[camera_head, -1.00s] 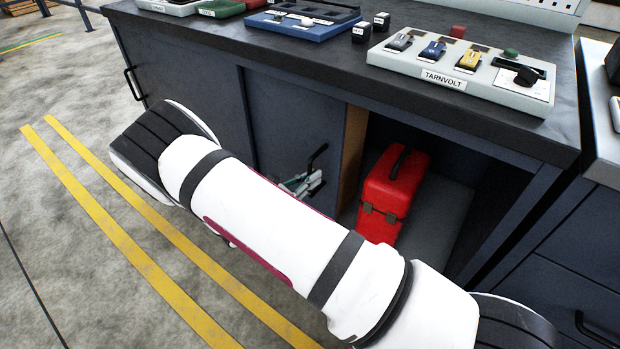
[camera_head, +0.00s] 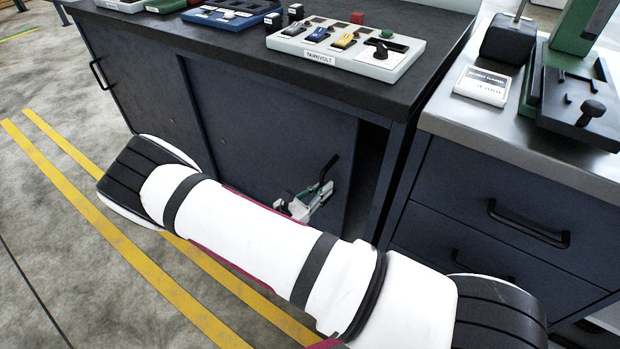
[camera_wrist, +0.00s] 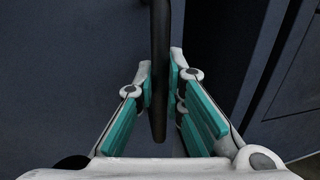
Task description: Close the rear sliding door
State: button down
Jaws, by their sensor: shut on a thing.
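The dark blue rear sliding door (camera_head: 270,130) of the bench cabinet covers most of the right-hand bay in the head view. A narrow dark gap (camera_head: 372,165) stands between its right edge and the cabinet's right post (camera_head: 400,165). My gripper (camera_head: 318,192) is shut on the door's black bar handle (camera_head: 329,166). In the wrist view the handle (camera_wrist: 160,50) runs between the two teal-padded fingers of my gripper (camera_wrist: 160,85), with the door face (camera_wrist: 70,60) behind. My white arm hides the door's lower part.
The front-left panel (camera_head: 135,90) has its own black handle (camera_head: 97,72). Trays and a labelled TARNVOLT board (camera_head: 345,55) lie on the bench top. Open floor with yellow lines lies left.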

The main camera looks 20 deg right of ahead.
jog(key=s+d+p, duration=0.3)
jog(key=s+d, duration=0.2)
jog(key=s, duration=0.2)
jog(key=shift+s, duration=0.1)
jog(key=c, duration=1.7)
grip_release()
jog(key=shift+o, duration=0.2)
jog(key=v, duration=1.2)
